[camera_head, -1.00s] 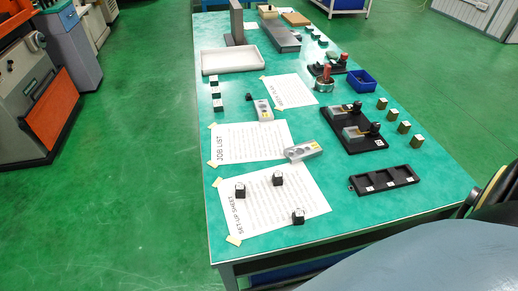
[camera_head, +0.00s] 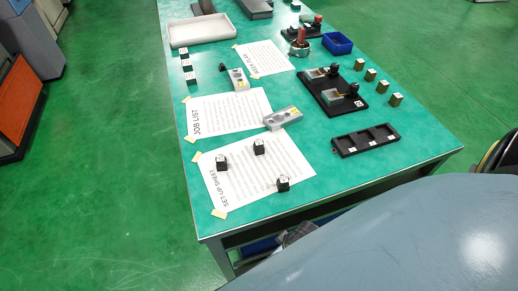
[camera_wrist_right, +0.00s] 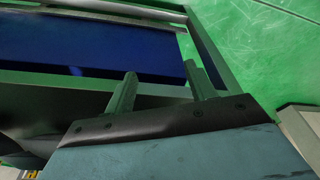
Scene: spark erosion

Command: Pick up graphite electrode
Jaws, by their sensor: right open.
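Small black blocks with pale labelled tops, which look like graphite electrodes, stand on the set-up sheet (camera_head: 250,193) in the head view. One is at the left (camera_head: 222,162), one at the top (camera_head: 259,147) and one at the lower right (camera_head: 283,183). My left gripper is not in view.
The green table (camera_head: 330,184) also holds a black slotted tray (camera_head: 364,140), a grey metal block (camera_head: 283,118), a black fixture plate (camera_head: 352,109), several brass-coloured blocks (camera_head: 384,87), a blue bin (camera_head: 337,43) and a white tray (camera_head: 201,30). A blue surface (camera_wrist_right: 80,50) shows below the table in the wrist view.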

